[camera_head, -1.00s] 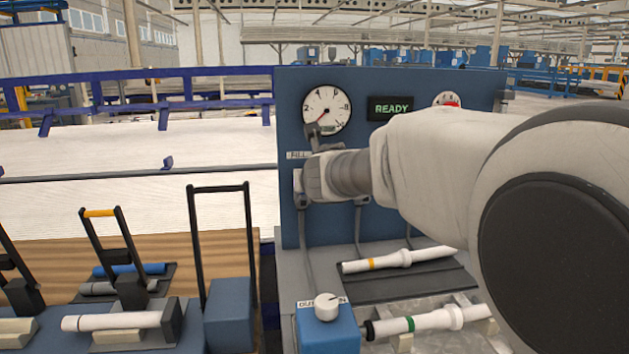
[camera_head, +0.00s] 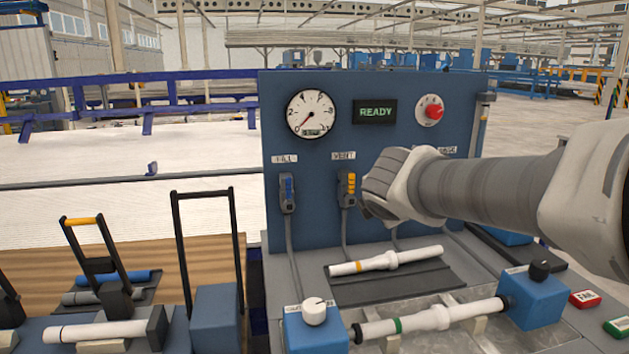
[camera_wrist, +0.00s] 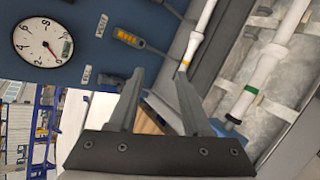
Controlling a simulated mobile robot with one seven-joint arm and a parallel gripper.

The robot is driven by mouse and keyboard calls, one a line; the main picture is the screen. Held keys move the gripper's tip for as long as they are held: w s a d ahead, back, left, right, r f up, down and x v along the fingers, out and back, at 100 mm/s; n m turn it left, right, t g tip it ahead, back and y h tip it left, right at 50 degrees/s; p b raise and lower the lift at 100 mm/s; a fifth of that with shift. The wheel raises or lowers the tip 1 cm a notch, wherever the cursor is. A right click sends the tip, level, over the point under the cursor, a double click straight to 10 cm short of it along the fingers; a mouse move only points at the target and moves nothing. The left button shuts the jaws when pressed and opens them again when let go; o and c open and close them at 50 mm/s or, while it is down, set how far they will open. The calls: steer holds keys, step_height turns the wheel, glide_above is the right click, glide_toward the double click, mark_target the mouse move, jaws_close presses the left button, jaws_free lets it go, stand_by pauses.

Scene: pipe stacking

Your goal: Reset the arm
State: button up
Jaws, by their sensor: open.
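My arm reaches in from the right in the head view, its wrist in front of the blue panel (camera_head: 330,225). The gripper's fingers are hidden there behind the wrist. In the wrist view my gripper (camera_wrist: 160,85) is open, with nothing between its two grey fingers. A blue connector (camera_head: 288,192) sits at the FILL label and a yellow connector (camera_head: 347,188) at the VENT label. A white pipe with a yellow band (camera_head: 386,261) lies on a dark mat. A white pipe with a green band (camera_head: 428,320) lies across supports between two blue blocks.
A gauge (camera_head: 311,114), a READY display (camera_head: 375,112) and a red knob (camera_head: 434,111) are on the panel. A tall black-handled blue stand (camera_head: 215,310) is left of it. Red (camera_head: 585,298) and green (camera_head: 616,328) buttons are at the right.

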steer(key=s+d+f+m+g, duration=0.2)
steer(key=s+d+f+m, duration=0.1)
steer(key=s+m, duration=0.35)
steer(key=s+d+f+m+g, duration=0.1)
steer(key=s+d+f+m, duration=0.15)
steer(key=s+m, duration=0.45)
steer(key=s+a+f+m+g+y, duration=0.1)
steer(key=s+a+f+m+g, duration=0.15)
steer(key=s+m, duration=0.35)
steer(key=s+a+f+m+g+y, duration=0.1)
steer(key=s+f+m, duration=0.2)
steer(key=s, duration=0.4)
step_height(320, 180, up, 16)
steer(key=p, duration=1.5)
steer(key=shift+w+d+f, duration=0.15)
steer(key=shift+w+d, duration=0.05)
steer(key=shift+d, duration=0.1)
steer(key=shift+w+t, duration=0.1)
steer(key=shift+t, duration=0.15)
